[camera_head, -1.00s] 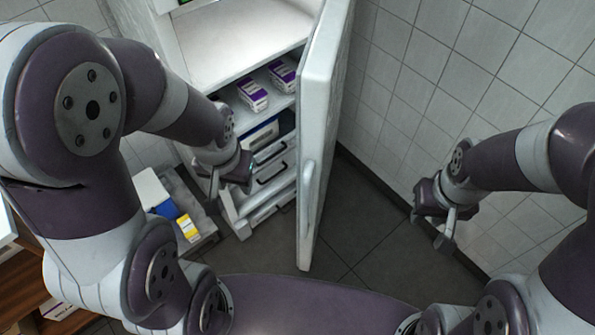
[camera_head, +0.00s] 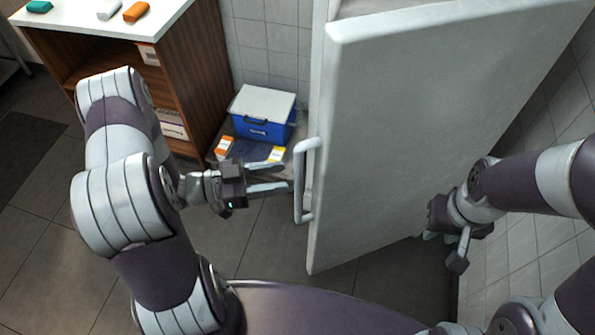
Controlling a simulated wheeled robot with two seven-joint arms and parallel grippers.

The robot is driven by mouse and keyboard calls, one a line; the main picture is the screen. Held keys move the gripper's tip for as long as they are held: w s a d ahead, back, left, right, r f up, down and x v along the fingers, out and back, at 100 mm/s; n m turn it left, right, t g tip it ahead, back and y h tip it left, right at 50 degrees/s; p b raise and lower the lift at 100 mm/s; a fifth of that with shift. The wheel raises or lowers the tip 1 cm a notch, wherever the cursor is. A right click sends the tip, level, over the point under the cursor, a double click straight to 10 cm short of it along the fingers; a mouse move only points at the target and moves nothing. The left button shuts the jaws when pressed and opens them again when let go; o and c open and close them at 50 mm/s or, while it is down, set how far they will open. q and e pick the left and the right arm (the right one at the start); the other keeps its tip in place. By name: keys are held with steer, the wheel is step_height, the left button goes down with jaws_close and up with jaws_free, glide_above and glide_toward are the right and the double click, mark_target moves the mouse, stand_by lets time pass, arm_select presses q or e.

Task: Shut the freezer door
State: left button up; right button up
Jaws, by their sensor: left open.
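The freezer door (camera_head: 420,120) is a large pale grey panel filling the middle right of the head view. It stands ajar, with a small strip of the freezer (camera_head: 365,7) showing above its top edge. Its vertical bar handle (camera_head: 299,185) is on the left edge. My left gripper (camera_head: 287,177) is open, its two fingers pointing right at the handle. The fingertips are very close to the bar; I cannot tell whether they touch it. My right gripper (camera_head: 450,250) hangs in front of the door's lower right part, and its jaw state is unclear.
A wooden cabinet (camera_head: 200,70) with a white top stands at the back left. A blue cooler box (camera_head: 263,115) with a white lid and small orange and yellow packs sit beside it, behind my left gripper. Tiled floor (camera_head: 60,245) is clear at left.

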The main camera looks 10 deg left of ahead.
mark_target(299, 175)
arm_select(q)
steer(key=x, duration=0.5)
steer(key=shift+d, duration=0.25)
arm_select(e)
steer(key=shift+s+d+r, duration=0.1)
steer(key=shift+r, duration=0.1)
arm_select(q)
steer(key=shift+r, duration=0.1)
